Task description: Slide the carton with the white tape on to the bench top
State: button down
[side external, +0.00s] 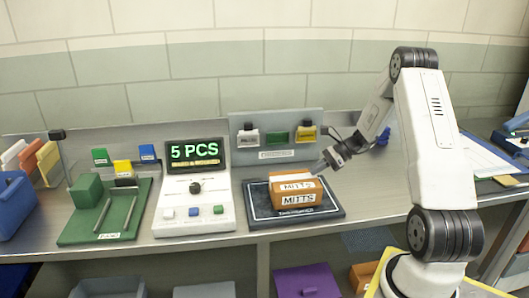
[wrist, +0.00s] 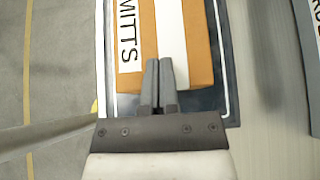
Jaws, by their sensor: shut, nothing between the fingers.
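The brown carton (side external: 278,193), labelled MITTS, sits upright on a dark pad (side external: 259,214) with a pale border line. A white tape strip (wrist: 171,28) runs over its top in the wrist view. The pad (wrist: 229,70) rests on the grey bench top (side external: 365,185). My gripper (side external: 319,168) is shut and empty at the carton's upper right in the side view. In the wrist view its fingertips (wrist: 159,62) overlap the carton's near edge. I cannot tell whether they touch it.
A white console (side external: 193,215) with a "5 PCS" screen stands left of the pad. A green tray (side external: 100,225) with a green block is further left. A grey panel (side external: 276,125) with coloured clips stands behind. Bench right of the pad is clear.

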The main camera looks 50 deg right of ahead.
jog(key=s+d, duration=0.2)
jog(key=shift+s+d, duration=0.3)
jog(key=shift+d, duration=0.05)
jog(key=shift+w+a+r+n+g, duration=0.15)
jog(key=shift+a+n+g, duration=0.15)
jog(key=shift+a, duration=0.25)
jog(key=shift+w+a+f+n+g, duration=0.15)
jog(key=shift+a+n+g, duration=0.15)
jog(key=shift+a, duration=0.25)
jog(key=s+a+r+n+g+h, duration=0.1)
jog(key=a+n+h, duration=0.3)
jog(key=a+n, duration=0.8)
jog(key=s+a+r+n+g+h, duration=0.2)
jog(key=s+a+n+g+h, duration=0.1)
jog(key=a+n, duration=0.9)
jog(key=shift+s+a+r+g+h, duration=0.15)
jog(key=shift+a+g+h, duration=0.25)
jog(key=shift+a, duration=1.65)
